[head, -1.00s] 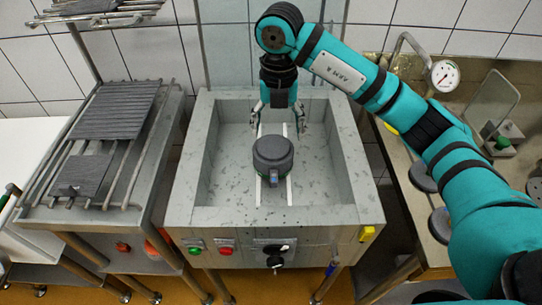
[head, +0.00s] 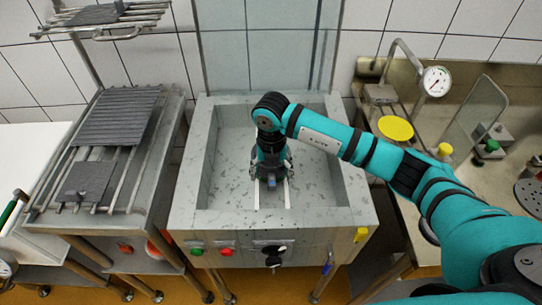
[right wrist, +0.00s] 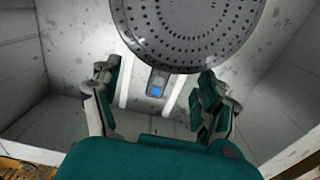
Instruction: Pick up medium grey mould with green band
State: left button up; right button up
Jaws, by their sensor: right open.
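A grey round mould with a perforated face (right wrist: 190,28) fills the top of the right wrist view. It sits in the pale speckled basin (head: 328,178), over two white rails. A small grey block with a blue square (right wrist: 157,90) shows beside its lower edge. No green band is visible on it. My right gripper (head: 271,168) is over the mould in the head view and hides most of it. In the right wrist view the open fingers (right wrist: 158,80) stand apart below the mould's near edge, with nothing between them that I can see gripped. My left gripper is out of view.
The basin's raised walls surround my right gripper. A rack with dark ribbed plates (head: 118,115) stands at the left. At the right, a steel bench holds a yellow disc (head: 396,128), a pressure gauge (head: 436,82) and a clear panel (head: 472,115).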

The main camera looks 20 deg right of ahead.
jog(key=shift+f, duration=0.95)
grip_shut()
